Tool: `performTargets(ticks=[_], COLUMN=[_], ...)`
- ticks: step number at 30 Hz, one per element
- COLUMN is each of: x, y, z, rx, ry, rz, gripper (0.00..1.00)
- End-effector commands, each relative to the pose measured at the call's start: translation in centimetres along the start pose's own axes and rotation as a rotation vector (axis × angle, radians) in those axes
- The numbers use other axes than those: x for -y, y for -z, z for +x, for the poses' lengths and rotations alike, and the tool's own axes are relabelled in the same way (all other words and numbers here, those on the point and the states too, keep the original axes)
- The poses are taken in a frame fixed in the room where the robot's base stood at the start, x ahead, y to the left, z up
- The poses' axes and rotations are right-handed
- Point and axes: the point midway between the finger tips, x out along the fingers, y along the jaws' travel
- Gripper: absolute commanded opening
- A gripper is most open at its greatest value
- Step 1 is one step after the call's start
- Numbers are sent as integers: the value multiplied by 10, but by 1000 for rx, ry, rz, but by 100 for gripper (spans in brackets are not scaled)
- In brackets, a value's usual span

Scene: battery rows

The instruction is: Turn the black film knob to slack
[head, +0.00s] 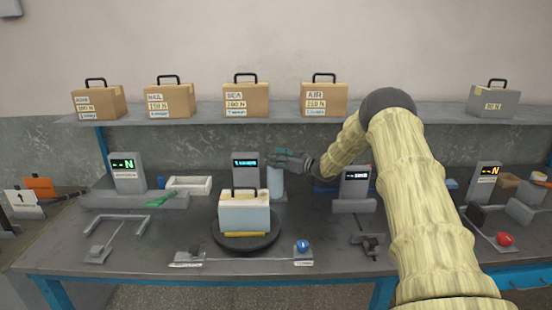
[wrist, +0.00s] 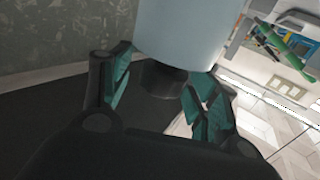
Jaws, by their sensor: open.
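The light-blue film roll (head: 275,180) stands upright on the bench, behind and right of the case on the round turntable. In the wrist view the roll (wrist: 188,32) fills the upper middle, and the black knob (wrist: 163,80) sticks out from its end. My gripper (head: 282,154) is at the top of the roll in the head view, where the knob cannot be made out. In the wrist view my gripper (wrist: 158,92) is open, its teal fingers on either side of the knob. I cannot tell whether either finger touches it.
A pale case (head: 245,212) stands on the black turntable (head: 245,240), left of the roll. A grey display (head: 245,170) is close behind it. Another display (head: 355,185) stands beneath my arm. Several cases line the shelf (head: 210,112) above. A white tray (head: 188,184) lies left.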

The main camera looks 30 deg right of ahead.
Motion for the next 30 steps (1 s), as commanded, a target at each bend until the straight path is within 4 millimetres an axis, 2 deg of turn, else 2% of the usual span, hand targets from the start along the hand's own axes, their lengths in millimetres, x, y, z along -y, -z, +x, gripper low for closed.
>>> performTargets(ticks=[5,8,21,25,30], x=[0,-1,-1,-1,-1], y=[0,0,0,-1,0], z=[-8,-21,-97,-111,-120], rx=[1,1,0,0,-1], ry=[-1,-1,-2,-1,-1], rz=[1,0,1,1,1], gripper=[60,60,60,60,60])
